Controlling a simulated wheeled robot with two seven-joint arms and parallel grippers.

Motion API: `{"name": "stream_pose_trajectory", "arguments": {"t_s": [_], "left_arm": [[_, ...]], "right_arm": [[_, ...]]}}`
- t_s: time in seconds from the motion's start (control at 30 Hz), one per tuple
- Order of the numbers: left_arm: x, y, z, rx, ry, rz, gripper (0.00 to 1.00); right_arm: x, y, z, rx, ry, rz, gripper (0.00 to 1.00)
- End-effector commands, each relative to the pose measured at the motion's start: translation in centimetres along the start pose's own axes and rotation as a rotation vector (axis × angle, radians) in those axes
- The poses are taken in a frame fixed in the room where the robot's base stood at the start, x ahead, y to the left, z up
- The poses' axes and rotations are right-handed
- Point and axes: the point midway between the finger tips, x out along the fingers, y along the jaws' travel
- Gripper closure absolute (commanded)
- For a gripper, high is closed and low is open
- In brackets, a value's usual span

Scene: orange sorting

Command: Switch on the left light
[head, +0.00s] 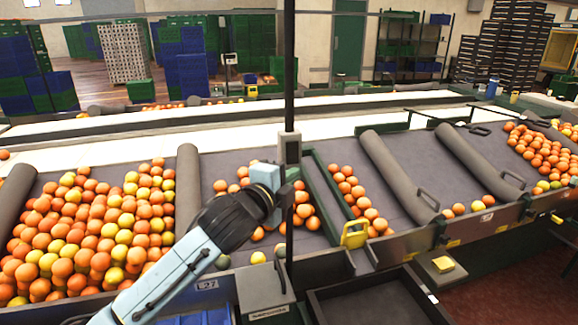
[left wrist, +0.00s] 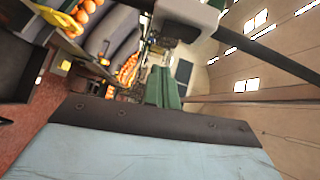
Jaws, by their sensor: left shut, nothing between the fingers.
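A slim black post (head: 289,70) rises from the edge of the sorting line and carries a small grey box (head: 289,148), which may hold the light switch. No button or lever can be made out on it. My left gripper (head: 280,177) is at the post just below the box, shut and empty; whether it touches is unclear. In the left wrist view a pale grey box (left wrist: 190,15) sits at the top, on a dark post (left wrist: 270,62). The gripper's fingertips are not clear there. My right gripper is in neither view. No light on this post can be seen.
Oranges and yellow fruit (head: 100,225) lie in sloping bays split by grey rollers (head: 187,190). A grey box (head: 265,300) stands below the post, beside a dark tray (head: 380,300). A yellow handle (head: 354,234) is right of the post. White belts run behind.

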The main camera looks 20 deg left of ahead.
Motion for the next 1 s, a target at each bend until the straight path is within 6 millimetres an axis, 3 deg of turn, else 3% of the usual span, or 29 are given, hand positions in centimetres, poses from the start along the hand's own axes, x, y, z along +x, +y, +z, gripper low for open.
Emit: {"name": "stream_pose_trajectory", "arguments": {"t_s": [0.1, 0.3, 1.0], "left_arm": [[2.1, -0.1, 0.0, -0.001, -0.001, 0.000, 1.00], [3.9, 0.0, 2.1, 0.002, -0.002, 0.002, 1.00], [5.1, 0.2, 3.2, 0.041, -0.001, -0.041, 1.00]], "right_arm": [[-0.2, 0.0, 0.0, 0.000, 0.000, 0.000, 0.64], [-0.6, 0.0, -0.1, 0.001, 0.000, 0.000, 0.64], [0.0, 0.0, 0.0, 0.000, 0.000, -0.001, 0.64]]}}
